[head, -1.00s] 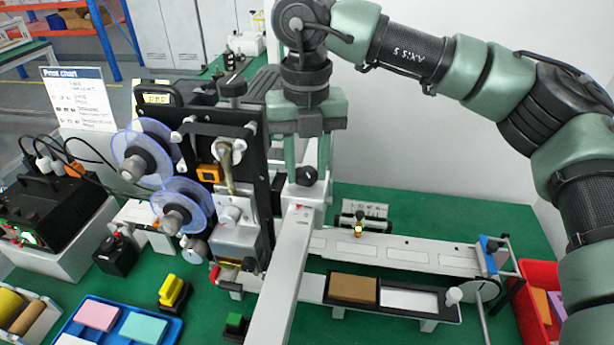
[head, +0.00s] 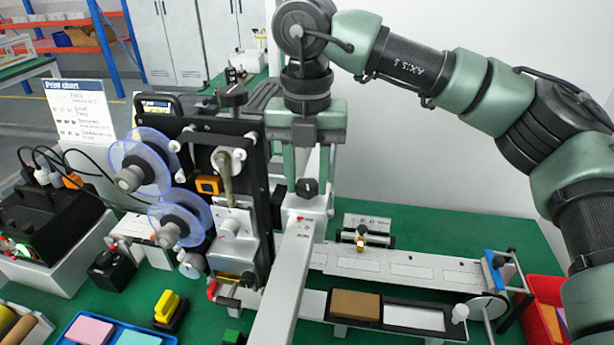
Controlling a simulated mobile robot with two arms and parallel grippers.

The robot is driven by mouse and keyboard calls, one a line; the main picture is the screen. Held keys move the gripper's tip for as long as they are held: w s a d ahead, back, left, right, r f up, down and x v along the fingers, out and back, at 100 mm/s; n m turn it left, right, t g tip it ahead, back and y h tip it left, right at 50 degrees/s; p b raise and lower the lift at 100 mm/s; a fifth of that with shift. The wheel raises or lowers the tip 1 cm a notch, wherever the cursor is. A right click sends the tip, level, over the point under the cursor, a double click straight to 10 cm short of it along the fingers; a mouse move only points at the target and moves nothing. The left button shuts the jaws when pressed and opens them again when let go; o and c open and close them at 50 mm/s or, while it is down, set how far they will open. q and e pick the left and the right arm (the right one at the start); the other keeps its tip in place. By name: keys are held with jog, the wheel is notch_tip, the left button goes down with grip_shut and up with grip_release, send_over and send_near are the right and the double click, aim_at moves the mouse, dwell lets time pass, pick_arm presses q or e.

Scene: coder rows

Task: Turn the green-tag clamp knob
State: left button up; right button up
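My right gripper (head: 308,178) points down at the top of the white post of the coder. Its two green fingers stand apart, one on each side of the post top. A small black knob (head: 308,188) sits low between the fingertips; I cannot tell whether they touch it. I see no clear green tag on this knob, and the fingers may hide part of it. Another black knob (head: 232,95) tops the dark coder frame (head: 262,200) at left, also without a visible green tag. My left gripper is out of view.
Clear blue-edged reels (head: 143,160) stick out left of the coder frame. A white conveyor (head: 400,266) and a tray with a brown block (head: 355,305) lie at right. A yellow-and-black block (head: 168,308) stands front left. A red bin (head: 545,290) is at far right.

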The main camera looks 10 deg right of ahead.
aim_at(307, 184)
jog(key=o, duration=0.4)
jog(key=shift+c, duration=0.2)
jog(key=shift+r, duration=0.1)
notch_tip(307, 184, up, 8)
jog(key=shift+f+b, duration=0.2)
jog(key=shift+b, duration=0.1)
